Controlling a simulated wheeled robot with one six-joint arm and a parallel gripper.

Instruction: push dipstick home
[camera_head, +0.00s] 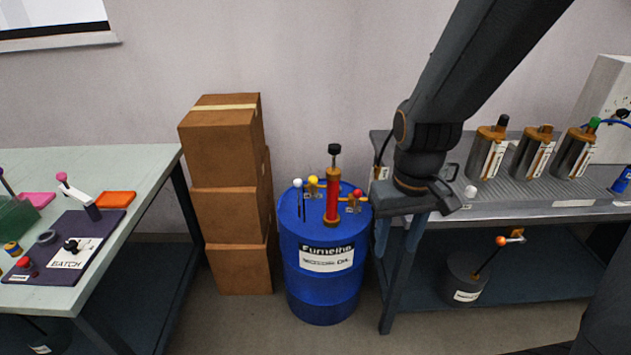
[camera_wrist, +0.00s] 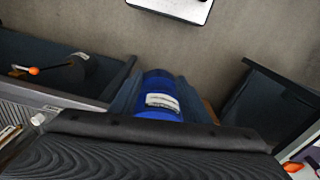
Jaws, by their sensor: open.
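A blue oil drum (camera_head: 322,290) stands on the floor, and it also shows in the wrist view (camera_wrist: 160,82). On its top, toward the left, a thin dark rod with a white knob (camera_head: 298,184) stands upright; it looks like the dipstick, but I cannot tell how deep it sits. My gripper (camera_head: 448,194) is open and empty, to the right of the drum, above the right bench's near left corner and apart from the dipstick.
Stacked cardboard boxes (camera_head: 225,215) stand left of the drum. The right bench (camera_head: 510,212) holds several metal canisters and a white knob (camera_head: 470,191); a dark bucket (camera_head: 466,284) is on its lower shelf. The left table (camera_head: 140,165) carries a dark mat. Floor before the drum is clear.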

